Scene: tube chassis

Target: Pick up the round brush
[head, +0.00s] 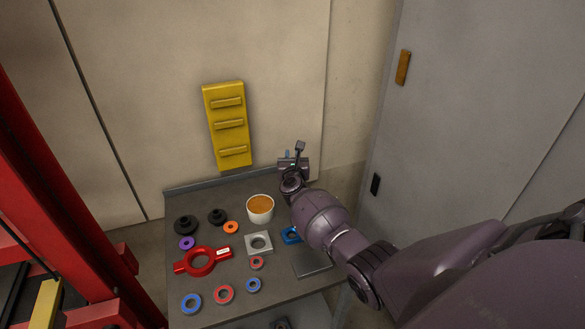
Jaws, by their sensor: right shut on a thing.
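My right gripper (293,167) is above the back right of the grey table (228,297), near the wall. It is shut on a small dark thing (299,147) with a thin stem and a block-like end, which sticks up from the jaws. It is probably the round brush, but it is too small and too covered by the gripper to make out bristles. No other brush shows clearly on the table. My right arm comes in from the lower right and hides part of the table's right side. My left gripper is not in view.
The table holds a white cup (260,215) with orange-brown contents, a red two-handled ring part (183,266), a grey square part (258,237), a blue part (290,235), black round parts (186,226) and several small rings. A yellow rack (227,112) is on the wall.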

